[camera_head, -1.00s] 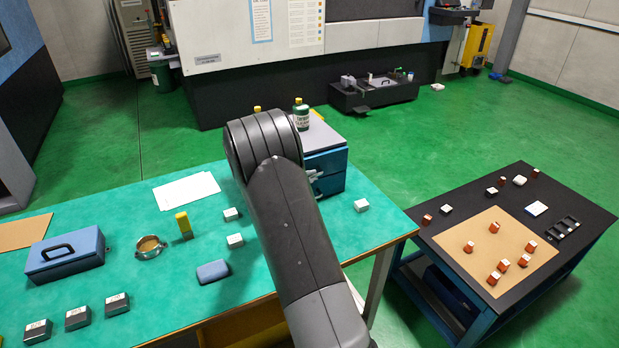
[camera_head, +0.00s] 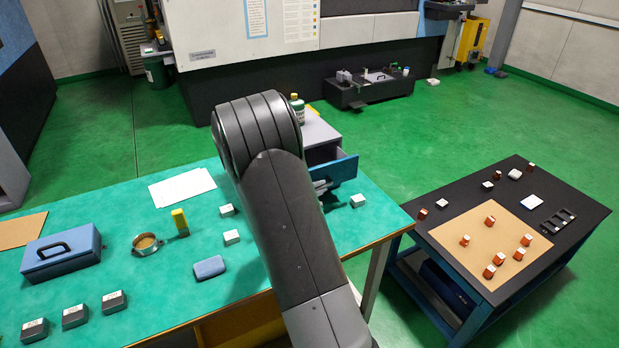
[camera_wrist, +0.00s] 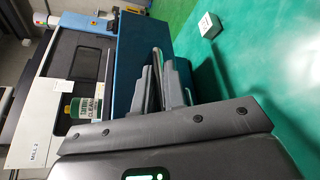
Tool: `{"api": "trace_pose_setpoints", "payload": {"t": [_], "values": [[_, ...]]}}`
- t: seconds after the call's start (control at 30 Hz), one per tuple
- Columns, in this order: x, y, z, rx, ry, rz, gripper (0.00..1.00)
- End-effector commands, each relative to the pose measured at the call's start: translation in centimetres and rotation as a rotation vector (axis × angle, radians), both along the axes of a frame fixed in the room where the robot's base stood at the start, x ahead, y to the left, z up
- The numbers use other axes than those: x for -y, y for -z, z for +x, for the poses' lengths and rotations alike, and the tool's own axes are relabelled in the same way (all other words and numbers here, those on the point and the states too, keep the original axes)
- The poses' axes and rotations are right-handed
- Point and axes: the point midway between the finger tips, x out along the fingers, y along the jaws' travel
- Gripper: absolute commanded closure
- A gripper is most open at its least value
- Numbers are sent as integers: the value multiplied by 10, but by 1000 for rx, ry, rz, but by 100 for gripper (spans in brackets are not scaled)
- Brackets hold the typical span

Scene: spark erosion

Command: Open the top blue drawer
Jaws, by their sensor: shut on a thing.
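The small cabinet (camera_head: 317,130) with a grey top stands on the teal table, partly hidden behind my arm. Its top blue drawer (camera_head: 345,170) is pulled out, with a dark gap showing behind its front. The blue drawer front (camera_wrist: 128,65) also shows in the wrist view. My gripper (camera_head: 322,187) is at the drawer front, mostly hidden by my arm in the head view. In the wrist view my gripper's fingers (camera_wrist: 160,82) are closed on the drawer handle, which they largely hide.
A green-labelled bottle (camera_head: 298,108) stands by the cabinet top. White blocks (camera_head: 358,201) lie on the table in front of and beside the cabinet. A blue case (camera_head: 209,267) and a blue box (camera_head: 62,254) lie left. A dark side table (camera_head: 440,210) stands right, beyond a floor gap.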

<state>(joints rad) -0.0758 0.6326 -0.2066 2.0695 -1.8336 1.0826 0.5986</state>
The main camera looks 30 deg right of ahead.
Motion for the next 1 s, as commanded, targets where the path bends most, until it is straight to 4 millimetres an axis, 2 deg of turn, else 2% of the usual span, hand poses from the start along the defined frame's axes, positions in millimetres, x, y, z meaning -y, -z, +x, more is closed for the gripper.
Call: {"api": "trace_pose_setpoints", "payload": {"t": [0.03,0.2,0.4,0.6,0.9,0.93,1.0], "values": [[-1,0,-15,-4,-1,1,100],[-1,0,-55,-3,-1,2,100],[-1,1,-85,-2,-2,1,100],[-1,1,-96,-1,-1,1,100],[-1,1,-96,-1,-1,2,100],[-1,1,-96,-1,-1,2,88],[-1,1,-96,-1,-1,1,83]]}}
